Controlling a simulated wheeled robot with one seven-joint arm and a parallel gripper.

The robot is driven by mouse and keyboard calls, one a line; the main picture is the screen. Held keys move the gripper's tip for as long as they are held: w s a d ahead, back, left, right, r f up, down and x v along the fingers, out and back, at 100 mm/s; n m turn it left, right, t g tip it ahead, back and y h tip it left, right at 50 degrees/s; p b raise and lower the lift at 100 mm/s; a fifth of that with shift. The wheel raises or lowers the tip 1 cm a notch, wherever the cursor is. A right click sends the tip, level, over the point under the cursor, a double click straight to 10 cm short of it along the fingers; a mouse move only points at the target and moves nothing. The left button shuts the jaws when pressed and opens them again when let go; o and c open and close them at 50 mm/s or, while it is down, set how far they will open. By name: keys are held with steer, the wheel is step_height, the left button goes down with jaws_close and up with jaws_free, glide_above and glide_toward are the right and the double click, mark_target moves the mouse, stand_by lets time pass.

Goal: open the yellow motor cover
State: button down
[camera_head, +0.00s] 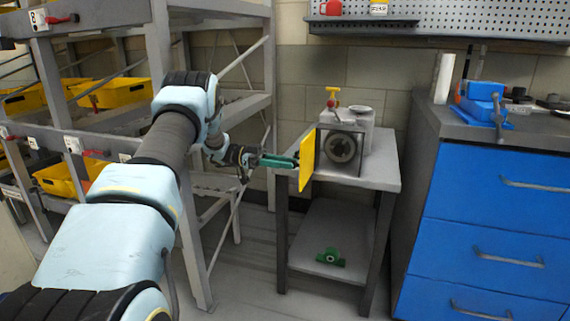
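The yellow motor cover (307,158) is a flat plate on the left side of a dark square housing frame (361,150) on a small grey table. It stands out at an angle from the frame, and the round motor face (342,149) shows uncovered. My gripper (296,161) reaches in from the left, its green fingers pointing right at the cover's left face. The fingertips appear at or very near the plate; I cannot tell whether they touch it, nor how far apart they are.
The grey table (381,178) has a lower shelf with a green part (331,257). A shelving rack (62,85) with yellow bins stands left. A blue drawer cabinet (490,210) with a blue vise (484,100) stands right. Grey floor is open in front.

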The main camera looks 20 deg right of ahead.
steer(key=c, duration=0.6)
jaws_free()
steer(key=shift+c, duration=0.2)
steer(key=v, duration=0.7)
steer(key=shift+w+a, duration=0.15)
